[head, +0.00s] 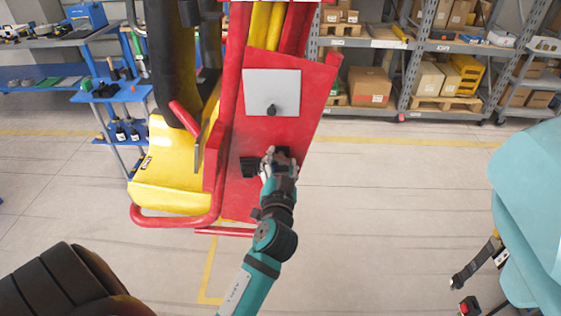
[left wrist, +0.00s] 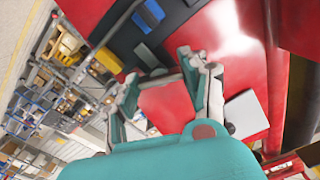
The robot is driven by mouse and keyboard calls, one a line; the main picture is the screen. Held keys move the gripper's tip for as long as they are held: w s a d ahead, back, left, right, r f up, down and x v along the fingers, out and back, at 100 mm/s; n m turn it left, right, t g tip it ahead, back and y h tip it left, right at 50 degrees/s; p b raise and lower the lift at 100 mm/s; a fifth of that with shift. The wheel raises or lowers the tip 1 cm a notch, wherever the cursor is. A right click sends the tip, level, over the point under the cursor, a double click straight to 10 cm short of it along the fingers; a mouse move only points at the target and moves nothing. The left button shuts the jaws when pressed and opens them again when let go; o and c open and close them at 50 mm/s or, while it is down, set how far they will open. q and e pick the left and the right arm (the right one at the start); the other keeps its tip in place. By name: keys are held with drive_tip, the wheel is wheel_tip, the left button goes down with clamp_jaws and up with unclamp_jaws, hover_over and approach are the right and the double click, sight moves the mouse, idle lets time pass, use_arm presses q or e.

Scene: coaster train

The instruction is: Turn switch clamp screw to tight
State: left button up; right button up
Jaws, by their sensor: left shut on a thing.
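The coaster train's red panel (head: 262,130) stands in the middle of the head view. A grey plate with a black knob (head: 272,109) is on its upper part. Lower down are a black block (head: 249,167) and a second black part (head: 284,151) behind my left gripper (head: 274,163). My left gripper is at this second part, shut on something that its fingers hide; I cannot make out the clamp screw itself. In the left wrist view the gripper (left wrist: 165,85) points at a dark fitting (left wrist: 170,30) on the red panel.
The yellow body (head: 175,170) and red tube bumper (head: 170,221) of the train are left of the panel. Blue carts (head: 118,92) stand further left. Shelves with boxes (head: 430,78) line the back. The floor right of the panel is clear.

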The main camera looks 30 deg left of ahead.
use_arm(q)
drive_tip(key=m+p, duration=0.1)
drive_tip(key=m, duration=0.3)
drive_tip(key=shift+r+m, duration=0.1)
drive_tip(key=shift+m, duration=0.2)
drive_tip(key=m+p, duration=0.1)
drive_tip(key=m, duration=0.2)
drive_tip(key=shift+m, duration=0.3)
drive_tip(key=m+p, duration=0.2)
drive_tip(key=m, duration=0.1)
drive_tip(key=shift+m, duration=0.3)
drive_tip(key=m+p, duration=0.2)
drive_tip(key=m, duration=0.2)
drive_tip(key=shift+m, duration=0.3)
drive_tip(key=m, duration=0.2)
drive_tip(key=shift+m, duration=0.4)
drive_tip(key=m, duration=0.2)
drive_tip(key=shift+m+p, duration=0.35)
drive_tip(key=shift+m, duration=0.05)
drive_tip(key=m, duration=0.3)
drive_tip(key=shift+m, duration=2)
